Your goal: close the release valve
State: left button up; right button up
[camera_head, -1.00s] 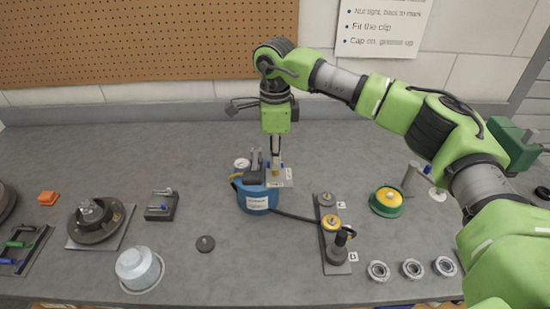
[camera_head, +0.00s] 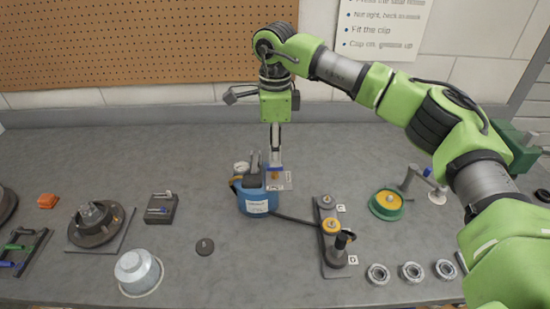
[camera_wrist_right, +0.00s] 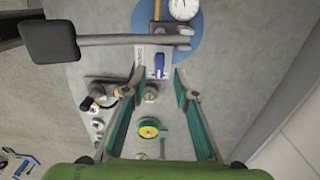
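A blue pump (camera_head: 257,203) with a white label and a round gauge (camera_head: 241,167) stands mid-bench. A small blue lever (camera_head: 274,169) shows above a brass-coloured part at its right side, over a pale plate marked with a letter. In the right wrist view the blue lever (camera_wrist_right: 159,65) lies ahead of the fingertips, near the gauge (camera_wrist_right: 183,8). I cannot tell for sure which part is the release valve. My right gripper (camera_wrist_right: 156,90) points down above the pump's right side, its fingers apart with nothing between them. My left gripper is out of view.
A grey bar (camera_wrist_right: 120,40) with a dark block crosses the wrist view near the fingers. A dark hose runs right to a plate with yellow and black fittings (camera_head: 332,226).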

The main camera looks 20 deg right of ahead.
notch_tip(320, 180, up, 9)
jog(key=shift+f, duration=0.15)
